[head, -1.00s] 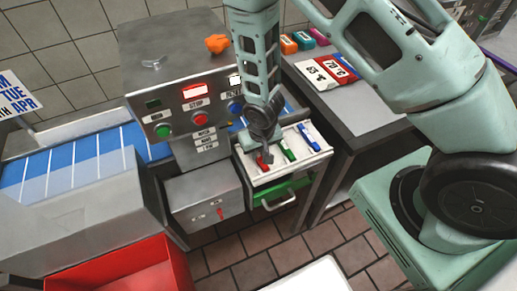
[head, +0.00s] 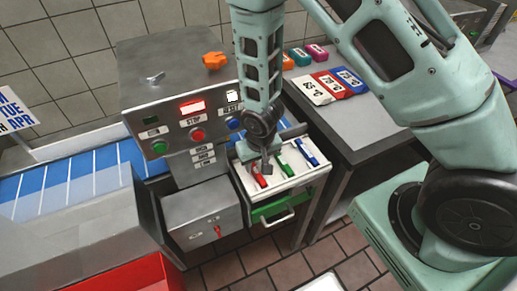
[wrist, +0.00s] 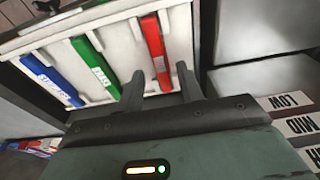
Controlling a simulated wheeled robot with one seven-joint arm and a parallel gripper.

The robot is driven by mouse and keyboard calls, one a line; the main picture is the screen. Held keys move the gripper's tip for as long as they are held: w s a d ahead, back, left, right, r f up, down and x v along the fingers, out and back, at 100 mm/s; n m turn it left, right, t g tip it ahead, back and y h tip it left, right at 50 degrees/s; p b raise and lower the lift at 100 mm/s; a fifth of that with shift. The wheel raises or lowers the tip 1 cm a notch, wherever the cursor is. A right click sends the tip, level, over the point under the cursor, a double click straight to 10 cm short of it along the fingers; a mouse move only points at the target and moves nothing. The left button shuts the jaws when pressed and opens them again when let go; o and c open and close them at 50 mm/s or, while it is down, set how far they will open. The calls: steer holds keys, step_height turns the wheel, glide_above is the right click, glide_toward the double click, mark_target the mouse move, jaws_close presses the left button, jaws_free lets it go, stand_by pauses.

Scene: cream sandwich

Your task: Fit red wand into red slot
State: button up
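The red wand (head: 260,178) lies in the left part of a white tray in an open drawer with a green front (head: 279,209). It also shows in the wrist view (wrist: 155,45). My gripper (wrist: 160,72) is open, with its fingertips on either side of the lower end of the red wand; I cannot tell whether they touch it. In the head view my gripper (head: 266,165) is over the red wand's far end. I cannot make out a red slot in either view.
A green wand (head: 283,168) and a blue wand (head: 305,153) lie right of the red one. A metal control panel (head: 190,110) stands behind left, with a metal box (head: 200,215) below it. A red bin (head: 130,275) is at front left.

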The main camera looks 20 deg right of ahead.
mark_target(259, 175)
step_height(259, 175, up, 9)
steer(key=s+b, duration=0.1)
steer(key=b, duration=0.1)
steer(key=s+a+r+n+g, duration=0.1)
steer(key=s+a+r+n, duration=0.2)
steer(key=s+r, duration=0.4)
steer(key=s+a+r+n, duration=0.3)
steer(key=s+r, duration=0.5)
steer(key=s, duration=0.3)
steer(key=shift+s+n+g+y, duration=0.3)
steer(key=shift+n+g, duration=0.1)
steer(key=shift+n, duration=0.5)
steer(key=shift+a, duration=0.1)
steer(key=shift+f+b, duration=0.3)
steer(key=shift+f, duration=0.2)
steer(key=shift+a, duration=0.15)
